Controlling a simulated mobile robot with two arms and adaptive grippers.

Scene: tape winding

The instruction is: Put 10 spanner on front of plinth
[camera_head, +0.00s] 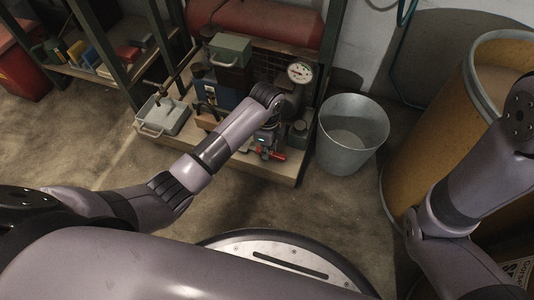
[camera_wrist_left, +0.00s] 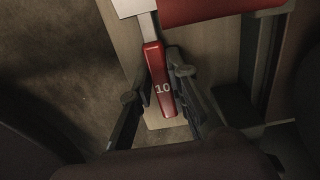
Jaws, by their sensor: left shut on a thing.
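The 10 spanner (camera_wrist_left: 160,88) has a red handle marked "10" and a grey shank in the left wrist view. My left gripper (camera_wrist_left: 157,84) has its two fingers on either side of this handle and is shut on it. In the head view my left gripper (camera_head: 266,142) is low at the front of the rack, partly hidden by my arm, with a red piece (camera_head: 272,154) beside it. A low pale board (camera_head: 268,170) lies beneath; I cannot tell which part is the plinth. My right gripper is out of view.
A pressure gauge (camera_head: 299,72), a green box (camera_head: 230,50) and a red tank (camera_head: 255,18) stand behind. A metal bucket (camera_head: 351,134) and a large drum (camera_head: 448,110) stand right.

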